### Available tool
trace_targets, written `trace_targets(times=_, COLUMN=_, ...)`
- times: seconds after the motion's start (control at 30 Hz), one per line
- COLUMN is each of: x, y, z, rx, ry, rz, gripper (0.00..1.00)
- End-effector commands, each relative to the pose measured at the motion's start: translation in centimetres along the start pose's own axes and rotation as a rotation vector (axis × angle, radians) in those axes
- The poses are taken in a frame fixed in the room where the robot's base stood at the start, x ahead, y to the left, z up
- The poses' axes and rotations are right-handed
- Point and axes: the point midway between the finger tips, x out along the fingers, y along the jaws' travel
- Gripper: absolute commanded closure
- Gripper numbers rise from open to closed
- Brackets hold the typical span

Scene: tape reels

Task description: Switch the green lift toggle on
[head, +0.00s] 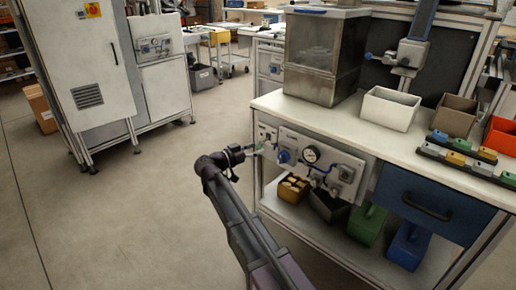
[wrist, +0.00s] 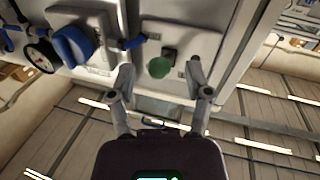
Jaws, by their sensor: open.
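The green lift toggle (wrist: 158,67) shows in the wrist view as a round green knob on a dark base, fixed to a pale panel (wrist: 205,48). My gripper (wrist: 160,80) is open, with one finger on either side of the knob's line and a clear gap to each. The knob lies just beyond or level with the fingertips; I cannot tell the depth. In the head view my gripper (head: 252,150) is at the left end of the bench's front panel (head: 343,173), and mostly hides the toggle there. Whether the toggle is on or off I cannot tell.
A blue valve knob (wrist: 73,45) and a gauge (wrist: 41,56) sit left of the toggle in the wrist view. In the head view, bins (head: 293,188) stand on the shelf below the panel. The floor (head: 130,210) to the left is clear.

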Motion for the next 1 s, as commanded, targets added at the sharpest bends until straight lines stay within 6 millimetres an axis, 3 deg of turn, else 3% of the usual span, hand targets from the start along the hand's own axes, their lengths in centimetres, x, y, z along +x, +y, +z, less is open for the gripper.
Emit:
trace_targets(times=0.2, x=1.4, y=0.0, z=0.0, rx=0.0, ry=0.0, rz=0.0, gripper=0.35)
trace_targets(times=0.53, x=1.6, y=0.0, z=0.0, rx=0.0, ry=0.0, rz=0.001, gripper=0.35)
trace_targets(times=0.57, x=1.6, y=0.0, z=0.0, rx=0.0, ry=0.0, rz=0.001, gripper=0.41)
trace_targets(times=0.77, x=1.6, y=0.0, z=0.0, rx=0.0, ry=0.0, rz=0.001, gripper=1.0)
trace_targets(times=1.0, x=1.6, y=-0.1, z=0.0, rx=0.0, ry=0.0, rz=0.001, gripper=1.0)
